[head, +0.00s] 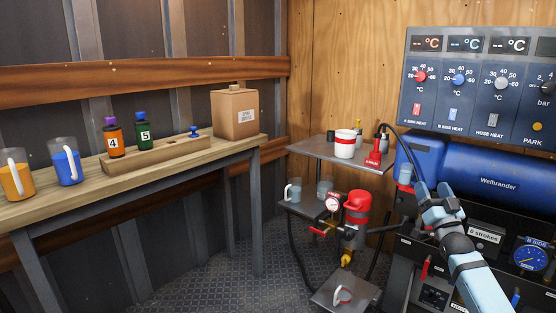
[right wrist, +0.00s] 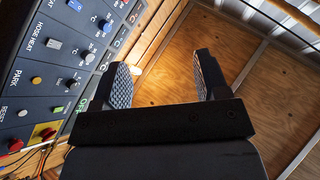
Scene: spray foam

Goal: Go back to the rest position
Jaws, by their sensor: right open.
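My right gripper (head: 434,192) is raised at the right in the head view, in front of the blue Welbrander machine (head: 500,184). In the right wrist view the right gripper (right wrist: 162,82) is open, its two dark fingers wide apart with nothing between them. Behind them is the plywood wall (right wrist: 175,65). My left gripper is not in view.
The control panel (head: 475,85) with knobs is above the machine. A grey shelf (head: 310,151) holds a white cup and red tool. A wooden bench (head: 85,190) at left carries jugs, bottles and a box (head: 237,115).

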